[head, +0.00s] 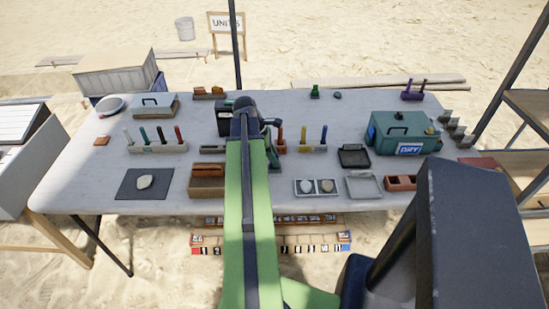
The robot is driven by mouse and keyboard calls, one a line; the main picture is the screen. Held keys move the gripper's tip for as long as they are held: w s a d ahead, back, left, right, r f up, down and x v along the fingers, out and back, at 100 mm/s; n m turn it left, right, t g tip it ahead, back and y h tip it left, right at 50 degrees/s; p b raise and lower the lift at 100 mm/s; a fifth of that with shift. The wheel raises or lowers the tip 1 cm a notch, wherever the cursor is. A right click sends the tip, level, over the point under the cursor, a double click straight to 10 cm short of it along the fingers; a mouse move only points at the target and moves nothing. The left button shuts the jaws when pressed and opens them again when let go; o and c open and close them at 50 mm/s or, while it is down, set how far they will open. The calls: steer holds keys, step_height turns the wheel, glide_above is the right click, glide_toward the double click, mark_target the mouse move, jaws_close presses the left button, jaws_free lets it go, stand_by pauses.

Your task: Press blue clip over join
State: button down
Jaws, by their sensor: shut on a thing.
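My gripper (245,122) is over the middle of the table, at the far end of my green and black arm. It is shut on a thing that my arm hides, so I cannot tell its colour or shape. I cannot make out a clip or a join for certain. A small blue piece (371,134) shows at the left side of a teal case (398,128) with a DRY label. An upright blue stick (323,135) stands in a rack right of my gripper.
The white table (90,170) bears a rack (158,148) of coloured sticks, a dark mat (134,188) with a pale stone, a brown box (207,187), a two-part tray (316,188) and a grey tray (363,187). Bare tabletop shows at the back and left.

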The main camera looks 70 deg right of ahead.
step_height(320, 180, up, 5)
steer(key=p, duration=0.4)
steer(key=shift+f, duration=0.2)
steer(key=s+a+r+p, duration=0.1)
steer(key=s+r+p, duration=0.5)
steer(key=s, duration=0.5)
steer(key=shift+s+a, duration=0.25)
steer(key=shift+a, duration=0.15)
